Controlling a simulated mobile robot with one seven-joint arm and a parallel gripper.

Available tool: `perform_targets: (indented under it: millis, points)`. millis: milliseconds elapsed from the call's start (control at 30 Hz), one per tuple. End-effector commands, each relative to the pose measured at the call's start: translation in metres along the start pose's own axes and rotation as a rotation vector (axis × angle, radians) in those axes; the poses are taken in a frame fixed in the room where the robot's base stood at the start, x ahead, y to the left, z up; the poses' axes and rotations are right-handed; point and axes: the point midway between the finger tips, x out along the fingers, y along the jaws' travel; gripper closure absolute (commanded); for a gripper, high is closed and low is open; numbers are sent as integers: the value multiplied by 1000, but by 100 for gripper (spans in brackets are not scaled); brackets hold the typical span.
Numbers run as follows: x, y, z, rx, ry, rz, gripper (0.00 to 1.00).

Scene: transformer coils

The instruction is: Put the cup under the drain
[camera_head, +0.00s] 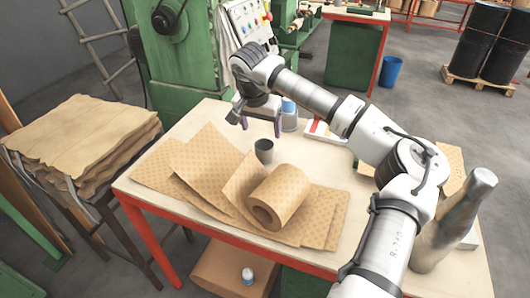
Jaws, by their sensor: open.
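A small grey cup (264,150) stands on the wooden-topped work table (210,115), behind the patterned paper roll. My gripper (260,127) is above and just behind the cup as seen here, fingers pointing down and apart. It is open and nothing shows between its fingers. Whether the fingers touch the cup's rim cannot be told, but they seem clear of it. I cannot make out a drain in this view.
A paper roll (279,196) and flat patterned sheets (205,158) cover the table's middle. A blue-capped bottle (289,116) stands right of my gripper. A large grey bottle-shaped object (450,222) is at the right. A green machine (190,50) stands behind the table.

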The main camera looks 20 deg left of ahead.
Motion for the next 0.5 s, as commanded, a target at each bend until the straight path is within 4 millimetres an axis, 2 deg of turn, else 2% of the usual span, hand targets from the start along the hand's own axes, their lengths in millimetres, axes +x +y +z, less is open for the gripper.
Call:
perform_targets:
  millis: [100,367,500]
  points:
    - [19,0,0,1,-2,-1,24]
    - [37,-1,-1,0,-2,-1,24]
    - [54,-2,-3,1,-3,-1,24]
